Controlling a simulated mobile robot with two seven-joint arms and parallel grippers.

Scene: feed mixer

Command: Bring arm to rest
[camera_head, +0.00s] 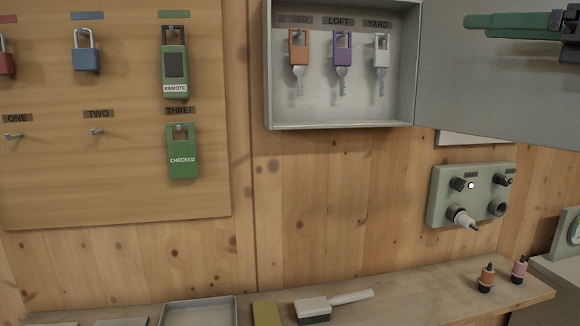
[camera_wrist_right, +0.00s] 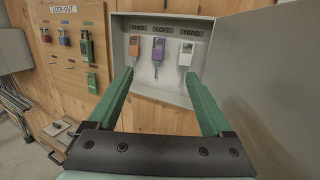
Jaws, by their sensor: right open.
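My right gripper (camera_head: 478,27) is at the upper right of the head view, in front of the grey cabinet door (camera_head: 450,85). Its two green fingers are apart with nothing between them. In the right wrist view my right gripper (camera_wrist_right: 161,76) faces the open key cabinet (camera_wrist_right: 120,50), and the keys show beyond the fingertips. The cabinet (camera_head: 343,127) holds an orange key (camera_head: 299,48), a purple key (camera_head: 341,52) and a white key (camera_head: 381,52) on hooks. No finger touches a key. My left gripper is not in view.
A lock-out board (camera_head: 110,190) at left carries padlocks, a green remote (camera_head: 174,65) and a green CHECKED tag (camera_head: 182,152). A grey socket panel (camera_head: 440,205) is below the open door. The shelf (camera_head: 400,305) holds a brush (camera_head: 312,307), a tray (camera_head: 200,302) and two plugs.

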